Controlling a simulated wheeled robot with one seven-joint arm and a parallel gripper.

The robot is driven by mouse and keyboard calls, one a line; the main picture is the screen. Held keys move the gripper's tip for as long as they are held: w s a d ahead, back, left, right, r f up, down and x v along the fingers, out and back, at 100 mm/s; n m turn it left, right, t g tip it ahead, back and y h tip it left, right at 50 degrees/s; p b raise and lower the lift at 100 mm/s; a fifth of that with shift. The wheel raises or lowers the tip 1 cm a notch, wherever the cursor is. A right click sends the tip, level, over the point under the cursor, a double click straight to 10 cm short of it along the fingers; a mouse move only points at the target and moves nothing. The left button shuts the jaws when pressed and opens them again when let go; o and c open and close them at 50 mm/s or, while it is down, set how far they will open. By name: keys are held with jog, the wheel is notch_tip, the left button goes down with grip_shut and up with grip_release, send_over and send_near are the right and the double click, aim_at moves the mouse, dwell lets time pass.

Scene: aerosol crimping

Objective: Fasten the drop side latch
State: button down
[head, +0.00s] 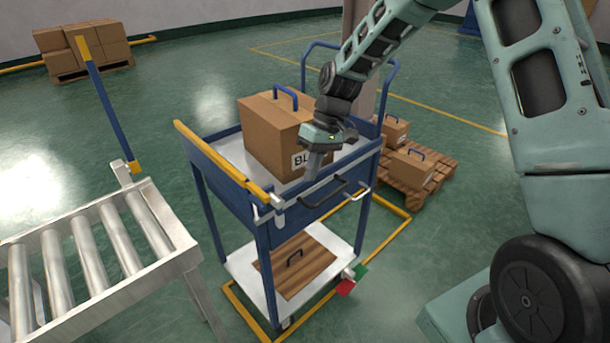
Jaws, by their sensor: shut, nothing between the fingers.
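The blue trolley (222,178) stands in the middle of the head view. Its left side panel, with a yellow top rail (215,157), stands raised. At the near corner are small yellow and grey fittings (277,199) that look like the latch; whether it is fastened is too small to tell. My gripper (314,172) points down over the near side of the trolley, right of that corner and close to the carton. Its fingers are shut and empty. A dark pull handle (322,207) is on the trolley's near side.
A carton with a blue handle (262,130) stands on the trolley's top deck. A roller conveyor (110,235) with an upright blue-yellow bar (109,106) is at left. A pallet with cartons (432,190) is at right behind. Open green floor lies between conveyor and trolley.

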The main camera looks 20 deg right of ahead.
aim_at(277, 216)
jog(key=a+f, duration=0.2)
jog(key=s+a+f, duration=0.1)
jog(key=f, duration=0.1)
jog(key=s+a+f, duration=0.1)
jog(key=a+f, duration=0.1)
jog(key=f, duration=0.1)
jog(key=shift+a+f, duration=0.1)
jog(key=shift+a, duration=0.25)
jog(key=shift+s+a, duration=0.1)
jog(key=shift+a, duration=0.4)
jog(key=shift+a+f+y, duration=0.15)
jog(key=shift+f+y, duration=0.1)
jog(key=shift+y, duration=0.45)
jog(key=y, duration=0.1)
jog(key=a+g+y, duration=0.1)
jog(key=y, duration=0.1)
jog(key=shift+s+f, duration=0.2)
jog(key=shift+f, duration=0.15)
jog(key=shift+s+a+f+p, duration=0.1)
jog(key=shift+s+a+p, duration=0.15)
jog(key=shift+a, duration=0.35)
jog(key=shift+s+a+p, duration=0.15)
jog(key=shift+a+p, duration=0.15)
jog(key=shift+a, duration=0.3)
